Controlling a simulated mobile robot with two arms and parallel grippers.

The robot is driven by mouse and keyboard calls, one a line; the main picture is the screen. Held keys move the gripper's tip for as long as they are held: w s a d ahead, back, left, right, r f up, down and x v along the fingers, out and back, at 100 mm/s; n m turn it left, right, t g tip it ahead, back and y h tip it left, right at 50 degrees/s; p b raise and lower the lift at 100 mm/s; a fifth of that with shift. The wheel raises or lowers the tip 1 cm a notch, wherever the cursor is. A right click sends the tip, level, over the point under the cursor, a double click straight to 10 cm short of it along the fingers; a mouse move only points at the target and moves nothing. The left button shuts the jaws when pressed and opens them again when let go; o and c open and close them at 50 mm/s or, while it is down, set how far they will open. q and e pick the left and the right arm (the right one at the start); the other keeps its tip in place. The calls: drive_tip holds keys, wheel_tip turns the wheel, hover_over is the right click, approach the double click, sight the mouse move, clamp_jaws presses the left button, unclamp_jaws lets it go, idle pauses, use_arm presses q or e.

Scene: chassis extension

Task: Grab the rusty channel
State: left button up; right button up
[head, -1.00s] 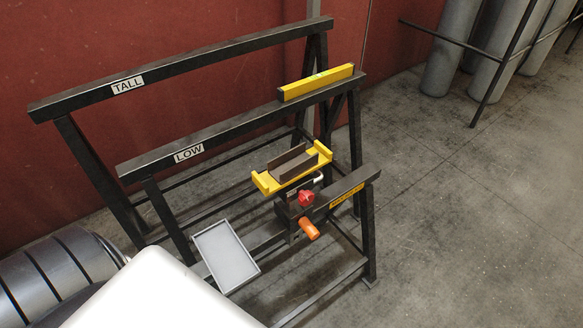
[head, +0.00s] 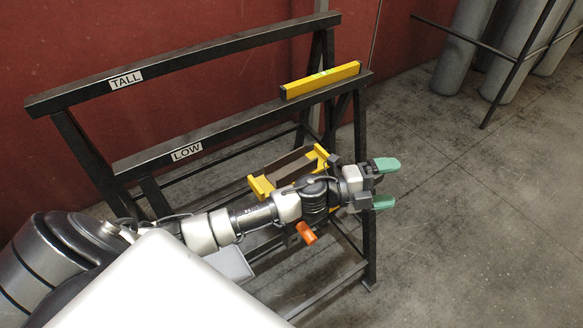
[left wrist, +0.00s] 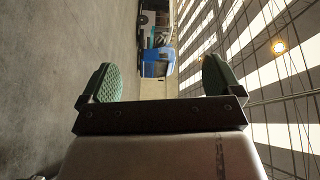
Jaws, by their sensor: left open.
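The rusty channel (head: 290,166) is a short brown U-shaped piece lying in the yellow cradle (head: 262,187) on the rack. In the head view my left arm and wrist cover its front part. My left gripper (head: 383,184) has green fingertips, is open and empty, and reaches past the channel to the right. The left gripper also shows in the left wrist view (left wrist: 160,84), with its two green pads wide apart and nothing between them. The channel is not in the left wrist view. My right gripper is not in view.
Black beams marked TALL (head: 180,62) and LOW (head: 240,122) stand behind the cradle. A yellow level (head: 320,80) lies on the LOW beam. A grey tray (head: 230,264) and an orange handle (head: 306,232) are partly behind my arm.

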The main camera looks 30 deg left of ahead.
use_arm(q)
wheel_tip(320, 180, up, 2)
drive_tip(key=d+m+g+h, duration=0.1)
drive_tip(key=m+g+h, duration=0.1)
drive_tip(key=m+g, duration=0.4)
drive_tip(key=r+m+g+y, duration=0.2)
drive_tip(key=m+g+y, duration=0.5)
drive_tip(key=y, duration=0.9)
hover_over(291, 163)
drive_tip(key=s+d, duration=0.2)
drive_tip(key=m, duration=0.1)
drive_tip(key=shift+t, duration=0.3)
wheel_tip(291, 163, down, 5)
drive_tip(key=shift+a+r+p, duration=0.1)
drive_tip(key=shift+a+p, duration=0.05)
drive_tip(key=shift+p, duration=0.3)
drive_tip(key=shift+m, duration=0.3)
wheel_tip(291, 163, down, 5)
drive_tip(key=shift+s+r+p, duration=0.1)
drive_tip(key=shift+p, duration=0.65)
drive_tip(key=shift+f, duration=0.45)
drive_tip(key=c, duration=1.4)
drive_tip(key=shift+a+r, duration=0.1)
drive_tip(key=shift+c, duration=0.5)
